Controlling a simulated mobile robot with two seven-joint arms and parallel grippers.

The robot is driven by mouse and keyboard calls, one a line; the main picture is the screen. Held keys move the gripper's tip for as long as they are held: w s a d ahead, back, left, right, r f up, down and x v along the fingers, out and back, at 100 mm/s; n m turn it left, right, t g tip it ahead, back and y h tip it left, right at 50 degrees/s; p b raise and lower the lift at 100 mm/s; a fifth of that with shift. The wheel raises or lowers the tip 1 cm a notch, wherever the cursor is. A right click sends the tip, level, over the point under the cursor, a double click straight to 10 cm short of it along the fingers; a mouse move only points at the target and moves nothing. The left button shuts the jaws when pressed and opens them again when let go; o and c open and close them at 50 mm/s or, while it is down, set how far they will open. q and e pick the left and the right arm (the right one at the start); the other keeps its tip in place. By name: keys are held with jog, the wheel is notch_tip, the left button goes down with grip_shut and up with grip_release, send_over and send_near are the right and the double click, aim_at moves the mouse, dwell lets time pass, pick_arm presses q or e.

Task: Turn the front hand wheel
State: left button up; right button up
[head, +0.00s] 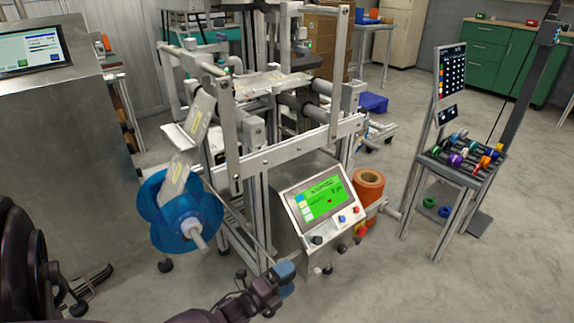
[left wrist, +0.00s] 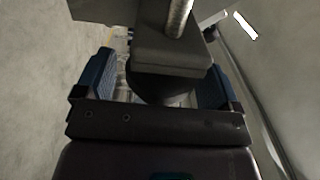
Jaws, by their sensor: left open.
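My left gripper (head: 284,272) is at the lower middle of the head view, in front of the machine and below and left of its green-screened control panel (head: 325,203). It is open, with its two blue fingers apart in the left wrist view (left wrist: 155,85). Between and beyond the fingers there is a dark rounded part (left wrist: 160,92) under a grey block (left wrist: 172,55) with a metal rod. I cannot tell whether this part is the front hand wheel, or whether the fingers touch it. No hand wheel shows clearly in the head view. My right gripper is not in view.
A blue reel (head: 180,212) with film stands at the machine's left. An orange roll (head: 368,190) is right of the panel. A small table (head: 466,178) with coloured spools stands at the right. A grey cabinet (head: 65,160) is at the left. The floor at lower right is clear.

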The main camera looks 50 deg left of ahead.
pick_arm(q)
jog(key=s+p, duration=0.1)
jog(key=s, duration=0.9)
jog(key=shift+s+a+p, duration=0.2)
jog(key=shift+a+p, duration=0.1)
jog(key=shift+a, duration=0.1)
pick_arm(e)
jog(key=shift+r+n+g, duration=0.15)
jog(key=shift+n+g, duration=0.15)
pick_arm(q)
jog(key=shift+f, duration=0.1)
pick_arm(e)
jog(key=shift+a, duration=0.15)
